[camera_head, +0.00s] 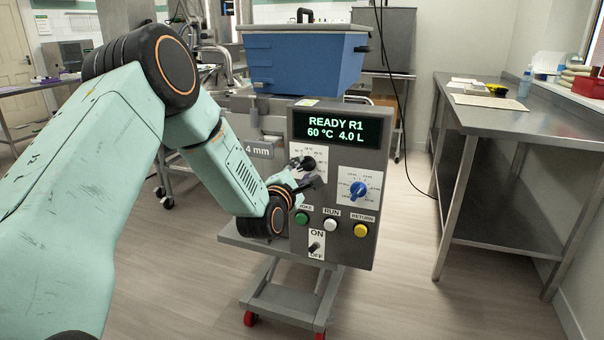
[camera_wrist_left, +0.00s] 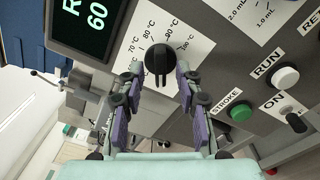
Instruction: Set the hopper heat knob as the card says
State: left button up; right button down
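The black heat knob (camera_wrist_left: 158,60) sits on a white scale plate (camera_wrist_left: 198,45) with marks including 70, 80, 90 and 100 °C. I cannot tell clearly which mark it points at. My left gripper (camera_wrist_left: 159,72) is open, its purple-padded fingers on either side of the knob with small gaps showing. In the head view my left gripper (camera_head: 308,180) is at the panel, partly covering the scale; the knob (camera_head: 308,163) shows just above it. The display (camera_head: 337,127) reads READY R1, 60 °C, 4.0 L. My right gripper is out of view.
A blue knob (camera_head: 358,189) is right of the heat knob. Green, white and yellow buttons (camera_head: 361,230) and an ON/OFF switch (camera_head: 315,248) are below. The blue hopper (camera_head: 300,62) stands above. A steel table (camera_head: 520,115) at right holds papers (camera_head: 488,101); their text is unreadable.

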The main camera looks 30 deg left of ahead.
pick_arm(q)
jog(key=shift+w+a, duration=0.15)
jog(key=shift+a, duration=0.05)
jog(key=shift+w+f, duration=0.1)
jog(key=shift+w+d, duration=0.1)
jog(key=shift+d, duration=0.05)
jog(key=c, duration=0.4)
grip_shut()
